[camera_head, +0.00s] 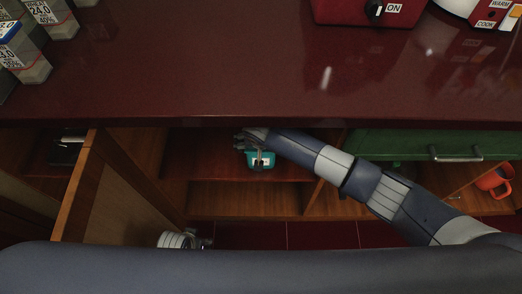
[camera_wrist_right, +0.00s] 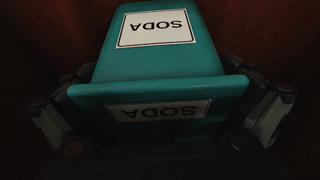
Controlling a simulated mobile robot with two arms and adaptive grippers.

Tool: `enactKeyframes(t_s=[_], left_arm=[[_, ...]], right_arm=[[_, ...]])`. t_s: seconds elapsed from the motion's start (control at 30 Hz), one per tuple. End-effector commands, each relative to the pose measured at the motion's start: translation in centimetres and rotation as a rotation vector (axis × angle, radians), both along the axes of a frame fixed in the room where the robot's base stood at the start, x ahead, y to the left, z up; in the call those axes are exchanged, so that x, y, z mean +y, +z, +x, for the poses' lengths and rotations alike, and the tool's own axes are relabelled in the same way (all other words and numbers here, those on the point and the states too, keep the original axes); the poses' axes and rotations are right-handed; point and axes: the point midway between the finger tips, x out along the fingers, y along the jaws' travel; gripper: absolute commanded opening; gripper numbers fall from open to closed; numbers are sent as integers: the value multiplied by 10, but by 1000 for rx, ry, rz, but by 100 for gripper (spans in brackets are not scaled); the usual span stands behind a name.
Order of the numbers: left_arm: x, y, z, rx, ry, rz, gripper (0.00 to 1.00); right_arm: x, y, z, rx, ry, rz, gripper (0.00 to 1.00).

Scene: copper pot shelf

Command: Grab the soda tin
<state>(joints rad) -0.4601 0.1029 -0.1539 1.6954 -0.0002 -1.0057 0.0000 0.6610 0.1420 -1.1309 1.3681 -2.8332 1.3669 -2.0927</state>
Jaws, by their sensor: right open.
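The soda tin is a teal, lidded container (camera_wrist_right: 150,57) with white SODA labels, which read upside down in the right wrist view. In the head view the tin (camera_head: 262,163) stands on a shelf inside the open cabinet under the counter. My right gripper (camera_wrist_right: 155,148) is open, with one finger on each side of the tin. I cannot tell whether the fingers touch it. In the head view my right arm reaches in from the right and its hand partly covers the tin. My left gripper (camera_head: 207,243) is low at the left, away from the tin; its jaws are unclear.
A wooden cabinet door (camera_head: 115,195) stands open at the left. The dark red counter (camera_head: 220,75) overhangs the shelf. A green drawer front (camera_head: 410,145) with a metal handle is at the right, and an orange-red mug (camera_head: 495,181) sits below it. Labelled containers (camera_head: 25,55) stand on the counter.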

Motion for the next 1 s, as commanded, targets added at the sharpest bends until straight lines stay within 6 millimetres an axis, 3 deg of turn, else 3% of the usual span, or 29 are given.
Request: enactKeyframes(t_s=[0.27,0.5,1.0], left_arm=[[0,4,2,-3,0,0,40],[0,2,0,2,1,1,40],[0,1,0,2,0,0,40]], right_arm=[[0,-4,1,1,0,0,98],[0,-4,0,1,0,0,45],[-1,-5,-1,4,0,-2,43]])
